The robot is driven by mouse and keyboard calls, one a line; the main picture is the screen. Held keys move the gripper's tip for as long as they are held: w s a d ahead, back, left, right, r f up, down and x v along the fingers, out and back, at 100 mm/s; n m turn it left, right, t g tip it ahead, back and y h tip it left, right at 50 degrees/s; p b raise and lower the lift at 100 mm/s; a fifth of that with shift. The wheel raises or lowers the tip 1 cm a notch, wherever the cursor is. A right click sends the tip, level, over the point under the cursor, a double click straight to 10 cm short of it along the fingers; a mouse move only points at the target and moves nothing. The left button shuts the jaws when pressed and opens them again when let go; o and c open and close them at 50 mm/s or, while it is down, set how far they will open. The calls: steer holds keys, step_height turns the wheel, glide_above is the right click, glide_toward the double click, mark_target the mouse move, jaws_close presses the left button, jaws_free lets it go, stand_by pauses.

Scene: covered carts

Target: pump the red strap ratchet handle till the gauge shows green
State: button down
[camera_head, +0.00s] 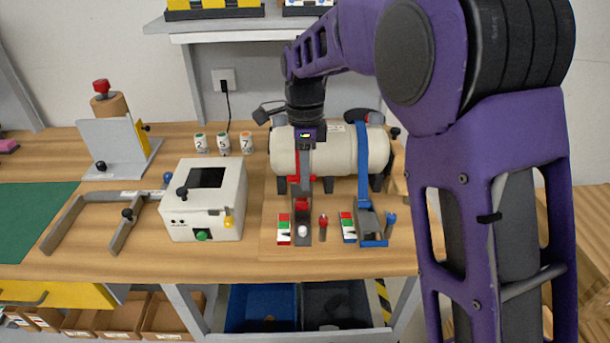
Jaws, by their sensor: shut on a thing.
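The red strap ratchet sits on the bench in front of a cream tank (341,152). Its grey base (303,238) and red middle part (302,205) show. My gripper (301,181) points down at the tank's front left and is shut on the red ratchet handle (292,179), whose ends show beside the fingers. The handle stands raised behind the base. The gauge (284,229) is a small plate with red, white and green, left of the base. Its pointer is too small to read. My gripper and wrist hide much of the red strap.
A blue strap (363,150) with a blue ratchet (370,228) and its own gauge (348,227) stands to the right. A small red-handled part (323,227) stands between the ratchets. A cream box (205,200) is at left. My arm covers the right side.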

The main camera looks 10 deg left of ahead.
steer(key=shift+f, duration=0.15)
steer(key=c, duration=1.1)
jaws_free()
step_height(320, 180, up, 18)
steer(key=w, duration=0.1)
steer(key=shift+w+a+f, duration=0.2)
steer(key=shift+w+f, duration=0.05)
